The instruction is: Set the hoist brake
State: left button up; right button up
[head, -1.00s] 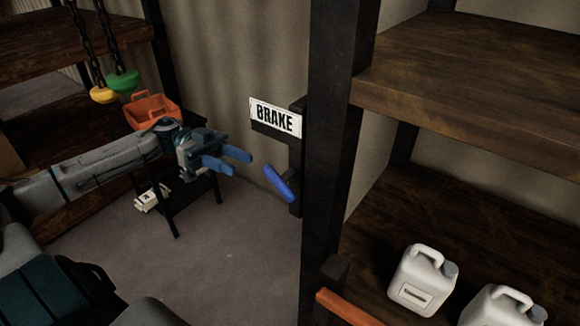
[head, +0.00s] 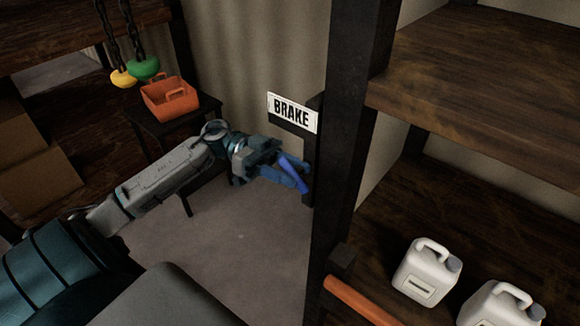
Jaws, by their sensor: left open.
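The brake lever has a blue handle (head: 293,174) that slants down to the right, on a dark mount beside the black post. A white sign reading BRAKE (head: 292,113) is fixed above it. My left gripper (head: 290,172) is open at the blue handle, with its blue fingers around or beside it. I cannot tell whether the fingers touch the handle. Part of the lever's mount is hidden behind the gripper and post. My right gripper is not in view.
A black post (head: 350,140) stands close to the right of the lever. Shelves with white jugs (head: 427,272) and an orange bar (head: 365,300) are at right. An orange basket (head: 169,98) sits on a small dark table, with yellow and green chain pendants (head: 143,68) above.

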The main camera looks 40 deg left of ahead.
pick_arm(q)
grip_shut()
jog(key=shift+y, duration=0.3)
jog(key=shift+d+r+y, duration=0.1)
jog(key=shift+r+y, duration=0.1)
jog(key=shift+y, duration=0.7)
jog(key=y, duration=0.1)
jog(key=y+p, duration=0.1)
jog(key=shift+d+r+y, duration=0.15)
jog(key=shift+y, duration=0.15)
jog(key=y+p, duration=0.1)
jog(key=y, duration=0.1)
jog(key=y+p, duration=0.1)
jog(key=shift+d+r+m+y, duration=0.1)
jog(key=shift+d+m+y, duration=0.1)
jog(key=shift+m+y, duration=0.2)
jog(key=shift+s+y+p, duration=0.1)
jog(key=shift+y+p, duration=0.35)
jog(key=shift+y, duration=0.55)
jog(key=shift+f, duration=0.25)
